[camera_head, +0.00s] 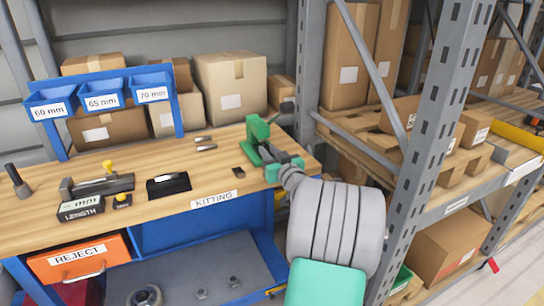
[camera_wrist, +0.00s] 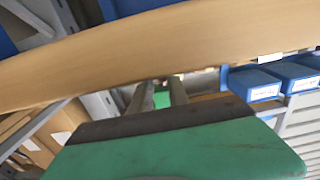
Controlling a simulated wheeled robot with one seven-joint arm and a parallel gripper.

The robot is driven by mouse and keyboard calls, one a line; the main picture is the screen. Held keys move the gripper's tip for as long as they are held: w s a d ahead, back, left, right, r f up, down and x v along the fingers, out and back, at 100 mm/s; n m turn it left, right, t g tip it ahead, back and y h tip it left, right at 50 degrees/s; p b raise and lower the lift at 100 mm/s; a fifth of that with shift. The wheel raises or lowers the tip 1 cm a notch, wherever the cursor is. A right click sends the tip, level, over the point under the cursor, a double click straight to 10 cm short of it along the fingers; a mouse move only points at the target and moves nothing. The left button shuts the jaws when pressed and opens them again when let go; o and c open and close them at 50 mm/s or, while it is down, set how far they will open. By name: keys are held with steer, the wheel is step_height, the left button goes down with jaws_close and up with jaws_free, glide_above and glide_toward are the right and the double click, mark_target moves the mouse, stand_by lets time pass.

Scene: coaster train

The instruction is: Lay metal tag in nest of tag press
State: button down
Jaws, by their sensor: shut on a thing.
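The green tag press (camera_head: 257,131) stands on the wooden kitting bench near its right end. My gripper (camera_head: 270,157) is right beside the front of the press, over the bench, and partly covers its base. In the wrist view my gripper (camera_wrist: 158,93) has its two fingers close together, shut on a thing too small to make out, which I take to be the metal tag. A patch of green shows between the fingers; I cannot tell whether it is the press. The nest is hidden behind my gripper and arm.
A black tray (camera_head: 168,185) and a length gauge (camera_head: 81,209) are farther left. A grey rack post (camera_head: 434,120) stands close to the right of my arm.

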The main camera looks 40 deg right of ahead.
steer(key=shift+w, duration=0.15)
steer(key=c, duration=1.2)
jaws_free()
